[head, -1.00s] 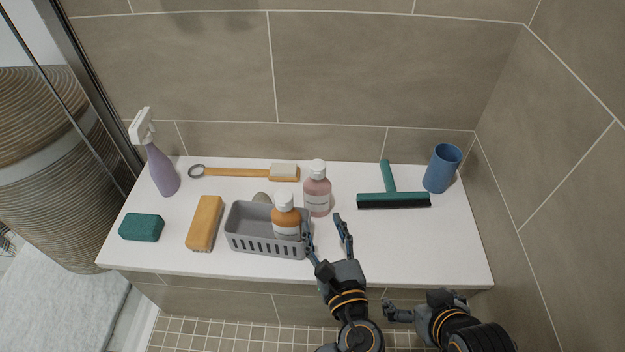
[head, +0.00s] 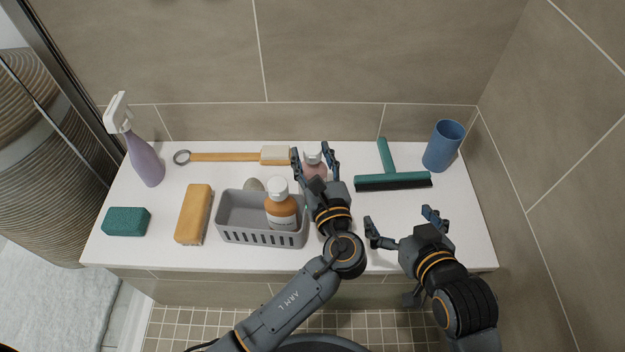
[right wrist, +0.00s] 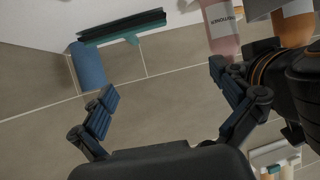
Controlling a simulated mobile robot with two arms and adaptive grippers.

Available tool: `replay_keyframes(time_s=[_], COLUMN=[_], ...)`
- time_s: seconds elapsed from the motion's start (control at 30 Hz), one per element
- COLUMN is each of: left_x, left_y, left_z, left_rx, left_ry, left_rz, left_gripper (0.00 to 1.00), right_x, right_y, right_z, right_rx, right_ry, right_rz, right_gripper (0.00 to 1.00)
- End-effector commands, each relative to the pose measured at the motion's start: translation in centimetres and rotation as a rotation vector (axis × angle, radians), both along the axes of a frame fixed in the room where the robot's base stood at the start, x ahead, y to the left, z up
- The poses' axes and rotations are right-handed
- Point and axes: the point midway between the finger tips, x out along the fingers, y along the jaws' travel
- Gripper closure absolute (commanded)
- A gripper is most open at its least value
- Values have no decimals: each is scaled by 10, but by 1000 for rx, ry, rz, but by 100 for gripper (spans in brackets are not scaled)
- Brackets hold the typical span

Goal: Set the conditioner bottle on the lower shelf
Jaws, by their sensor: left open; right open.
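The pink bottle (head: 313,172) with a white cap stands on the white ledge, right of the grey basket. In the right wrist view the pink bottle (right wrist: 222,30) shows a label whose partly visible lettering seems to read conditioner. My left gripper (head: 313,151) is open, with one finger on each side of the pink bottle; its palm hides the bottle's lower part, and contact cannot be told. My right gripper (head: 400,217) is open and empty over the ledge's front right; its fingers also show in the right wrist view (right wrist: 162,82). No lower shelf is clearly identifiable.
The grey basket (head: 235,235) holds an orange bottle (head: 281,208) close beside my left gripper. A brush (head: 225,157), yellow sponge (head: 194,214), green sponge (head: 126,221) and purple spray bottle (head: 146,160) are left.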

Motion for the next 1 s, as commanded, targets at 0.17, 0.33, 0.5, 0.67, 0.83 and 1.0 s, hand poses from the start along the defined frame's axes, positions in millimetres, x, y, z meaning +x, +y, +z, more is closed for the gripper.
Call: replay_keyframes(time_s=[0.17,0.33,0.5,0.67,0.83,1.0], left_x=[16,33,47,49,49,49], left_y=[1,4,8,9,8,9], left_z=[-2,-3,-2,-2,-1,-2], left_rx=[-1,-1,-1,-1,-1,0], left_ry=[-2,-1,0,1,0,0], left_rz=[-1,1,-1,-1,-1,-1], left_gripper=[51,51,51,51,57,92], right_x=[15,27,30,31,31,31], right_y=[8,15,19,19,19,19], right_z=[22,52,72,77,77,77], right_rx=[35,76,102,108,107,107], right_ry=[-145,-316,-417,-439,-437,-437], right_rz=[10,21,28,28,28,28], right_gripper=[0,0,0,0,0,0])
